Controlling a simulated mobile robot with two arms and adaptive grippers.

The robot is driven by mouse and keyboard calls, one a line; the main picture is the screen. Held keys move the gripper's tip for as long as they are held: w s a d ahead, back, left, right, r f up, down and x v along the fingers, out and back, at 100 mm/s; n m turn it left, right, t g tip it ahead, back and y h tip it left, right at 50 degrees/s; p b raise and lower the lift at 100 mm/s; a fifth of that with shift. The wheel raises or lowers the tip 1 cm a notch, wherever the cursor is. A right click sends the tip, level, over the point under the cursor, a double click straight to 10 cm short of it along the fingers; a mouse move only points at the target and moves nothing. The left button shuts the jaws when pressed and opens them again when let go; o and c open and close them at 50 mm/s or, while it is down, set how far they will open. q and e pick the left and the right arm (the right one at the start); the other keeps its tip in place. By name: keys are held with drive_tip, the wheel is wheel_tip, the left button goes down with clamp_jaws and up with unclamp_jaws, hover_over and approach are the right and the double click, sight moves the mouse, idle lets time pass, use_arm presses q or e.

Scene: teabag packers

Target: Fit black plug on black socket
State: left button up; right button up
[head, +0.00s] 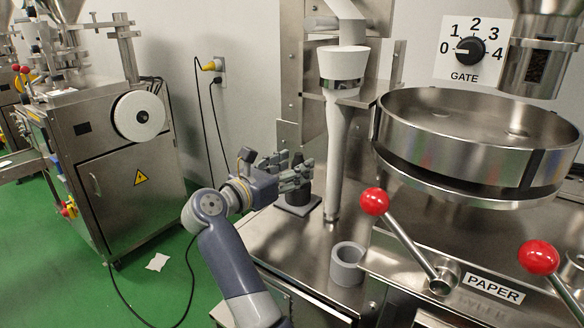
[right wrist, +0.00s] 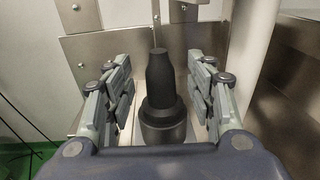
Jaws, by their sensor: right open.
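The black plug (right wrist: 160,80) is a dark tapered piece with a narrow top. It stands upright on the black socket (right wrist: 163,125), a wider round base; how deeply it sits is hard to tell. In the head view the socket (head: 298,198) is on the steel machine top, and my fingers partly hide the plug. My right gripper (head: 297,174) is open, its fingers level and on both sides of the plug. The right wrist view shows the gripper (right wrist: 160,85) with a gap between each finger and the plug. My left gripper is out of view.
A grey ring-shaped socket (head: 347,265) stands nearer on the steel top. A pale funnel tube (head: 338,130) rises just right of my gripper. Red-knobbed levers (head: 374,202) and a round steel pan (head: 470,150) are further right. A metal plate (right wrist: 105,50) stands behind the plug.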

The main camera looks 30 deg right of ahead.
drive_tip(key=shift+a, duration=0.1)
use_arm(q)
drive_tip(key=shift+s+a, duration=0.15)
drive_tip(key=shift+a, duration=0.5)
use_arm(e)
drive_tip(key=v, duration=0.8)
drive_tip(key=shift+a+f, duration=0.15)
drive_tip(key=x, duration=0.8)
drive_tip(key=shift+d+r, duration=0.25)
drive_tip(key=shift+r+p, duration=0.25)
drive_tip(key=shift+p, duration=0.2)
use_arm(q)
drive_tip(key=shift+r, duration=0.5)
use_arm(e)
drive_tip(key=shift+a+r, duration=0.1)
drive_tip(key=shift+r, duration=0.2)
